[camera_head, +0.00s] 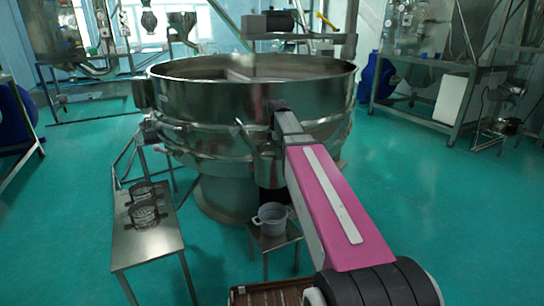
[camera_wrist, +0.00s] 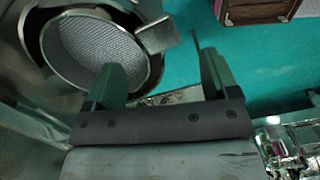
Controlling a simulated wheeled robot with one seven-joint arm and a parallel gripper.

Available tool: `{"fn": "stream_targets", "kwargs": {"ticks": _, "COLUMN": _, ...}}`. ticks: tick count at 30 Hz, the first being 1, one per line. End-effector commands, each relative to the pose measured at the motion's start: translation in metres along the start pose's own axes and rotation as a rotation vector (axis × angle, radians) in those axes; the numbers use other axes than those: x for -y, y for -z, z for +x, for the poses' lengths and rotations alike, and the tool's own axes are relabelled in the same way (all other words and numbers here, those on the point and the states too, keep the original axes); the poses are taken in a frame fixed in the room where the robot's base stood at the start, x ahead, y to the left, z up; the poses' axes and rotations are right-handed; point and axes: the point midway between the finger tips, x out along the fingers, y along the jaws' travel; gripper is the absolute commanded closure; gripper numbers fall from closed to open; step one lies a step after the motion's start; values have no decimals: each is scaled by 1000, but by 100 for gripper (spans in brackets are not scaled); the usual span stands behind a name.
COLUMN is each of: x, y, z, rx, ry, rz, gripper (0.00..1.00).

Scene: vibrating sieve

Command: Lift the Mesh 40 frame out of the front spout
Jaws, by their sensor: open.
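The Mesh 40 frame, a round metal ring with grey mesh (camera_wrist: 90,45), sits in the front spout (camera_wrist: 25,20) at the upper left of the wrist view. A flat metal tab (camera_wrist: 157,36) sticks out from its right side. My gripper (camera_wrist: 155,62) is open and empty. Its left finger overlaps the ring's lower right edge in the picture; its right finger is over the floor. The tab appears between and beyond the fingertips; I cannot tell contact. In the head view my pink arm reaches the front of the big steel sieve (camera_head: 225,105), and the mesh is not visible there.
A metal side table (camera_head: 150,245) at left holds two round wire-like items (camera_head: 145,214). A grey pot (camera_head: 272,218) stands on a small stand below the sieve. A brown crate (camera_head: 265,295) is at the bottom. Green floor (camera_head: 440,190) is clear at right.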

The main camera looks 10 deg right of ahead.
Motion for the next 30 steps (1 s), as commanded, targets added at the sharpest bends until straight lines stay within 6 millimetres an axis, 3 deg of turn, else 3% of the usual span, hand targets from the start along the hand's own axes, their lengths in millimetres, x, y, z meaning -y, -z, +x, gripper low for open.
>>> {"fn": "stream_targets", "kwargs": {"ticks": 7, "x": 0, "y": -1, "z": 16, "rx": 0, "ry": 2, "rz": 0, "gripper": 20}}
{"fn": "stream_targets", "kwargs": {"ticks": 16, "x": -1, "y": -2, "z": 52, "rx": 0, "ry": 1, "rz": 0, "gripper": 20}}
{"fn": "stream_targets", "kwargs": {"ticks": 24, "x": -2, "y": -2, "z": 55, "rx": 0, "ry": 0, "rz": 0, "gripper": 20}}
{"fn": "stream_targets", "kwargs": {"ticks": 27, "x": -2, "y": -2, "z": 55, "rx": 0, "ry": 0, "rz": 0, "gripper": 52}}
{"fn": "stream_targets", "kwargs": {"ticks": 30, "x": -2, "y": -2, "z": 54, "rx": 0, "ry": 0, "rz": 0, "gripper": 79}}
